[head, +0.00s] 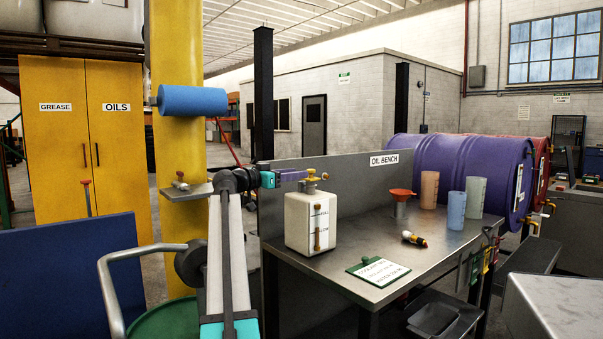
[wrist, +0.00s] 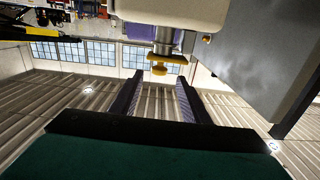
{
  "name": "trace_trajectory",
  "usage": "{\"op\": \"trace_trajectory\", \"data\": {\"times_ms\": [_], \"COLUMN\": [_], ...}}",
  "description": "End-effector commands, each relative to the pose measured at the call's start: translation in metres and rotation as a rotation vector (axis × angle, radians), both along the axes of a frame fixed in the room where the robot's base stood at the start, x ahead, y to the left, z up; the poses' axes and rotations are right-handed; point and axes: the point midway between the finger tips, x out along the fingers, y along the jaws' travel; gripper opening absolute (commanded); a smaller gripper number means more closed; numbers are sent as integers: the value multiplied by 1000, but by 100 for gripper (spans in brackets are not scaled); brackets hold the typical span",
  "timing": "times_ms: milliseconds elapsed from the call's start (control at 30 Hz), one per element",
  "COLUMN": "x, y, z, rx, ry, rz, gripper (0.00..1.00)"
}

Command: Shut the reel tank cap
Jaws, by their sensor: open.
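A white tank (head: 300,222) with FULL and LOW marks stands on the bench's back left. A yellow cap (head: 311,174) sits on its short neck. In the wrist view the picture is upside down, and the cap (wrist: 167,59) shows with a small knob. My gripper (head: 300,175) reaches in from the left at cap height, beside the cap. In the wrist view its two purple fingers (wrist: 159,77) are apart, with the cap's knob near the line between their tips. I cannot tell whether they touch it. How tightly the cap is seated cannot be told.
The oil bench (head: 388,290) also bears a red funnel (head: 401,193), several tinted beakers (head: 456,210), a yellow-and-black tool (head: 414,239) and a green-edged card (head: 378,270). A grey back panel (head: 350,185) rises behind the tank. Purple and red drums (head: 455,165) lie beyond.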

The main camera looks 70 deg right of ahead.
Motion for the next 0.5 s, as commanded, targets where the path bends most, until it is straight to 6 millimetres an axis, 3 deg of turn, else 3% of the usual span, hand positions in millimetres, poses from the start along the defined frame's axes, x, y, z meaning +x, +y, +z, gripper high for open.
{"op": "trace_trajectory", "data": {"times_ms": [200, 500], "x": [20, 40], "y": [32, 63], "z": [0, 0], "rx": [0, 1], "ry": [0, 0], "rz": [2, -1], "gripper": [42, 42]}}
